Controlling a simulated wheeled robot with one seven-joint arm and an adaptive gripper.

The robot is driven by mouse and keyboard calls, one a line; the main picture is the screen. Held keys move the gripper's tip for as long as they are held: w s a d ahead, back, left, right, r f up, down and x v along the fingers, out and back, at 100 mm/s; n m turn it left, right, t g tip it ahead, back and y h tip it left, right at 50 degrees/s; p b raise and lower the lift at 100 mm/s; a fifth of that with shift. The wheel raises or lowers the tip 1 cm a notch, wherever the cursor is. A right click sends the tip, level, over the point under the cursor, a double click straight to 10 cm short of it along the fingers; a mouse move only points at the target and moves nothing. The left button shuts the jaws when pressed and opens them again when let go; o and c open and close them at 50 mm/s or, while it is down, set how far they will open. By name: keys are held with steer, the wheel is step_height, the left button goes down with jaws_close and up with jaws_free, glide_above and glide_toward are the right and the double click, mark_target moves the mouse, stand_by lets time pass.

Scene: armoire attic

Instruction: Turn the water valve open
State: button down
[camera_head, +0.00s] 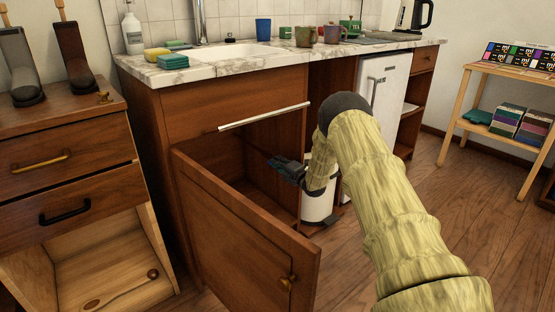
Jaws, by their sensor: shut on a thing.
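My gripper (274,162) reaches into the open cabinet (220,168) under the sink, near its right inner wall. Its dark fingers look closed at a small dark spot there, which seems to be the water valve. The valve itself is not clearly visible; the fingers and shadow hide its shape and how far it is turned. My arm comes in from the lower right and passes in front of the cabinet's right side.
The cabinet door (240,235) stands open towards me, left of my arm. A white bin (318,200) stands just right of the cabinet, partly behind my arm. A drawer unit (75,180) is at left; a shelf (510,110) is at right. Floor at right is clear.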

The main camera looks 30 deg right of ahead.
steer(key=shift+m+p, duration=0.5)
steer(key=shift+m, duration=0.2)
steer(key=c, duration=1.6)
jaws_free()
steer(key=shift+d, duration=0.1)
steer(key=s+d, duration=0.1)
steer(key=s, duration=1.1)
steer(key=shift+d, duration=0.4)
